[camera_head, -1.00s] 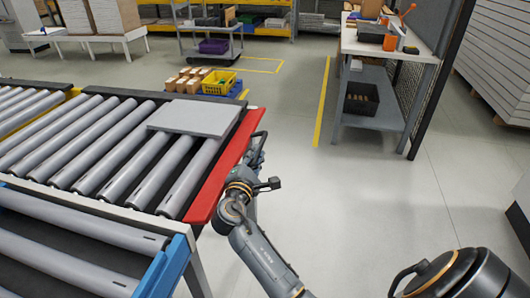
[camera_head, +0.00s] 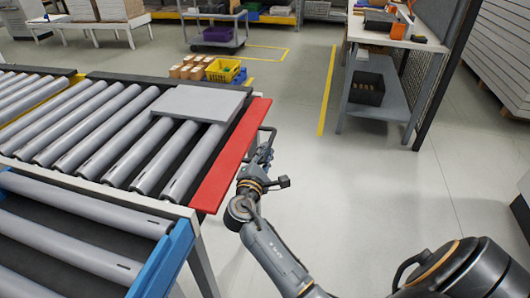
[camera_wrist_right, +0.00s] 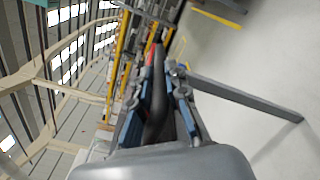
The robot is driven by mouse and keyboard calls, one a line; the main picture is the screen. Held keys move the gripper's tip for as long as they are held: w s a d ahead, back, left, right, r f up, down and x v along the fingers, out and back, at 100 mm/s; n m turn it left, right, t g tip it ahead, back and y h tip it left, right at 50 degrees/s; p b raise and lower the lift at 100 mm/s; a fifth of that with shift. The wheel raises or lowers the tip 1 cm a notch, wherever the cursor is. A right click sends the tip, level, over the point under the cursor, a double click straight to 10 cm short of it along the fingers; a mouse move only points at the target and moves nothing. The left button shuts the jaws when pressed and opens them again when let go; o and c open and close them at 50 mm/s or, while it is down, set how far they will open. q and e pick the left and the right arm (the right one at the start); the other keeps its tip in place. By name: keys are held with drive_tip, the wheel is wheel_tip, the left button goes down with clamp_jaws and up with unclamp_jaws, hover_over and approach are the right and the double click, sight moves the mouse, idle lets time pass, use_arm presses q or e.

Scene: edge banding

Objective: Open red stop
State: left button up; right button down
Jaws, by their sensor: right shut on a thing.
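The red stop (camera_head: 232,155) is a long flat red bar along the right end of the roller conveyor (camera_head: 110,135). It shows its broad face and looks tilted outward, though the exact angle is hard to tell. A dark handle (camera_head: 270,130) sticks out on its outer side. My right gripper (camera_head: 262,157) is beside the stop's outer edge, at the handle. In the right wrist view, the fingers are shut around the dark handle (camera_wrist_right: 156,95), with blue pads on both sides. The red stop is barely visible there. My left gripper is not in view.
A grey flat panel (camera_head: 198,103) lies on the rollers close to the stop. A blue-framed lower roller section (camera_head: 165,262) is at the front left. A workbench (camera_head: 385,110) stands at the back right. The floor right of the conveyor is clear.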

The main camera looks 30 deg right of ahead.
drive_tip(key=c, duration=1.3)
unclamp_jaws()
drive_tip(key=shift+c, duration=0.2)
drive_tip(key=v, duration=1.2)
drive_tip(key=shift+f, duration=0.1)
